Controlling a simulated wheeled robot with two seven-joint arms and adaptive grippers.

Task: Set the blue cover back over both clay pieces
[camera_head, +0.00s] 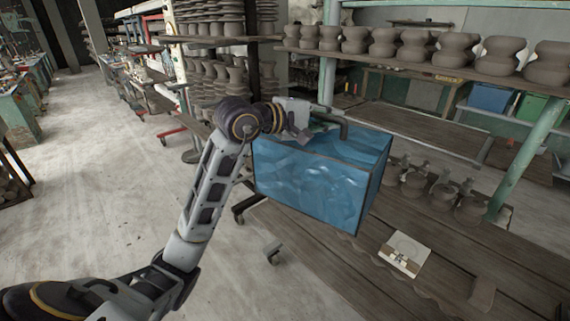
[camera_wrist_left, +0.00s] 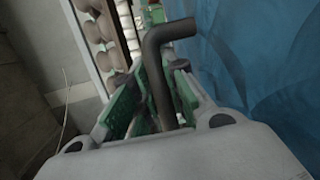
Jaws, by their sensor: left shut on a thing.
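The blue cover (camera_head: 315,185) is a box with translucent-looking blue sides and a dark bent handle (camera_head: 343,125) on top. My left gripper (camera_head: 318,126) is shut on this handle. In the left wrist view the handle (camera_wrist_left: 158,75) passes between the green finger pads, with the cover's blue surface (camera_wrist_left: 250,45) to the right. The cover looks tilted and raised at the far left part of the wooden table. A flat brown clay piece (camera_head: 482,293) lies at the table's front right. A wavy brown strip (camera_head: 437,299) lies to its left. My right gripper is not in view.
Several clay pots (camera_head: 443,192) stand at the back right, near a green post (camera_head: 525,160). Shelves of pots are behind.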

